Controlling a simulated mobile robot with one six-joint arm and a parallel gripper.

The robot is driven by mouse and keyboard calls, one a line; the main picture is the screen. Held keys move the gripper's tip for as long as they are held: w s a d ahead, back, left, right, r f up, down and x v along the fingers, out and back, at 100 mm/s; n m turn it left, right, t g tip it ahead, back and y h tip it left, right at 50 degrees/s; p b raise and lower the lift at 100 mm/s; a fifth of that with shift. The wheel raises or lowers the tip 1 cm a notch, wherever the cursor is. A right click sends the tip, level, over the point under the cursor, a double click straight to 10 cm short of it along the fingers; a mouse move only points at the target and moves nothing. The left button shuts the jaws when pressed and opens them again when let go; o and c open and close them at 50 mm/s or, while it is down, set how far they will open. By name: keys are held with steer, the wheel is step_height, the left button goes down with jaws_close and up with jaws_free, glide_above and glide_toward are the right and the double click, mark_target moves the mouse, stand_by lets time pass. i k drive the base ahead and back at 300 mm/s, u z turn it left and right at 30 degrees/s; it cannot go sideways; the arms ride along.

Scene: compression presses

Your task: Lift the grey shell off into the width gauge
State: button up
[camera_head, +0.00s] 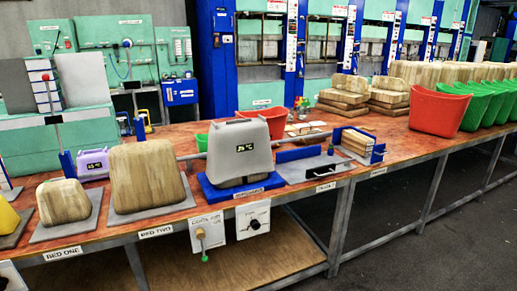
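The grey shell (226,158), a tapered bucket-like form with a small dark display on its face, sits upright on a blue base (214,195) at the middle of the bench. Right of it is a grey plate with blue upright walls and a dark handle (318,171). This looks like the width gauge, but its label is too small to read surely. The shell is apart from it. My gripper is not in view, and nothing is seen holding the shell.
Wooden blocks stand on bed one (64,202) and bed two (148,177) to the left. A red bin (438,110) and several green bins (486,108) stand at the right. Stacked wood (343,91) lies behind. The orange bench top (400,148) is clear right of the plate.

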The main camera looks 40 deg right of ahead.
mark_target(240, 148)
steer(key=z, duration=4.15)
steer(key=i, duration=0.1)
steer(key=u, duration=2.9)
steer(key=k, duration=0.9)
steer(key=u, duration=0.2)
steer(key=i, duration=0.7)
steer(key=z, duration=0.05)
